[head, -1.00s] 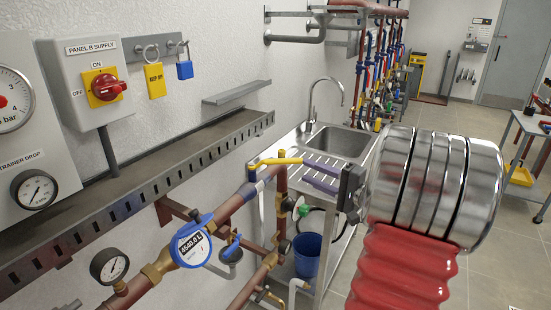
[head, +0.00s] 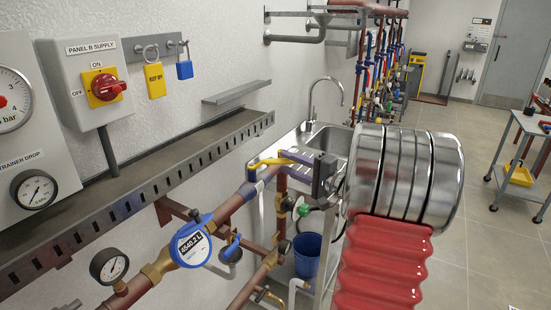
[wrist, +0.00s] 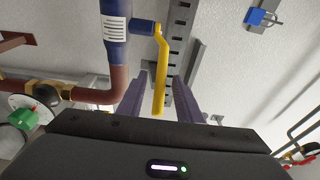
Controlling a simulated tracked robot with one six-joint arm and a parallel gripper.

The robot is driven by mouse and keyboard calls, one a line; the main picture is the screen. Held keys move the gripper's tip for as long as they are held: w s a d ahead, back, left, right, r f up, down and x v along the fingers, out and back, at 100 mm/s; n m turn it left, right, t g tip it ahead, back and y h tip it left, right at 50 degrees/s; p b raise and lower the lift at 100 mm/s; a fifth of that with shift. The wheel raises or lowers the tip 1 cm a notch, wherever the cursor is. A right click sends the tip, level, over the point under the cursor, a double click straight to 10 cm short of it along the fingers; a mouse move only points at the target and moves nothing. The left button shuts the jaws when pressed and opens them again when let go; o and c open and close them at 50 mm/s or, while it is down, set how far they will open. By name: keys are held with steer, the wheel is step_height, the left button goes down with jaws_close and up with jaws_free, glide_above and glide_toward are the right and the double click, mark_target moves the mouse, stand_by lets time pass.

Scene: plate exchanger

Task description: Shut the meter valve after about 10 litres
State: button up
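The yellow valve lever (head: 268,162) sits on a dark blue valve body (head: 262,175) on the copper-brown pipe. In the wrist view the lever (wrist: 159,75) runs down between my two fingers. My gripper (wrist: 162,85) is open around it, with gaps visible on both sides. In the head view the purple fingers (head: 298,157) reach left to the lever, covering part of it. The round blue water meter (head: 191,246), left of the valve on the pipe, seems to read 4540.2 L.
A slotted grey tray (head: 130,195) runs along the wall above the pipe. A sink (head: 330,140) stands behind the valve, with a blue bucket (head: 307,256) below. A pressure gauge (head: 110,265) and a blue-handled tap (head: 231,248) stick out near the meter. Open floor lies right.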

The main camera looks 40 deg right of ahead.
mark_target(275, 158)
steer(key=w, duration=0.5)
steer(key=shift+w+a, duration=0.35)
steer(key=shift+a, duration=0.05)
steer(key=shift+c, duration=0.6)
jaws_close()
steer(key=shift+f, duration=0.1)
